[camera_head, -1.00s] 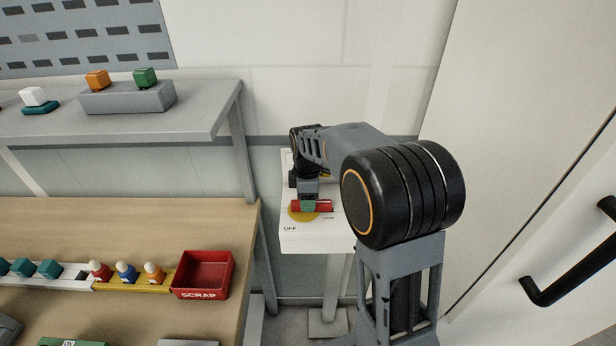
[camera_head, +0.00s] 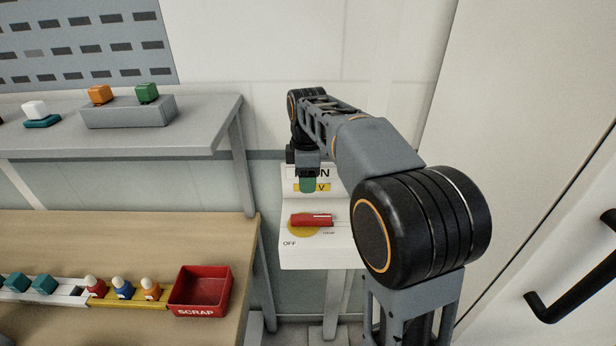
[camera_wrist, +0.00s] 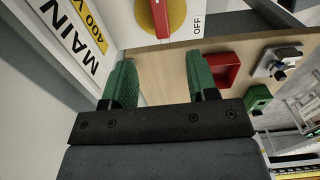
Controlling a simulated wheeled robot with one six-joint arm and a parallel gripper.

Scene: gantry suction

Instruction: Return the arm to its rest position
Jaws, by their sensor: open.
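My gripper (camera_head: 307,182) hangs above the white switch box (camera_head: 345,255), in front of its upright panel. In the wrist view its two green fingers (camera_wrist: 158,85) are apart with nothing between them. The red switch handle (camera_head: 312,220) lies across a yellow disc (camera_head: 297,230) on the box, apart from the gripper. In the wrist view the handle (camera_wrist: 159,15) is at the top, beyond the fingers. An OFF label is beside the disc, and the handle's right end is near small red lettering I cannot read.
A wooden bench (camera_head: 120,235) at left carries a red SCRAP bin (camera_head: 200,290) and several coloured pegs. A grey shelf (camera_head: 190,135) above holds an orange block (camera_head: 100,94) and a green block (camera_head: 147,92). A door with a black handle (camera_head: 570,275) stands at right.

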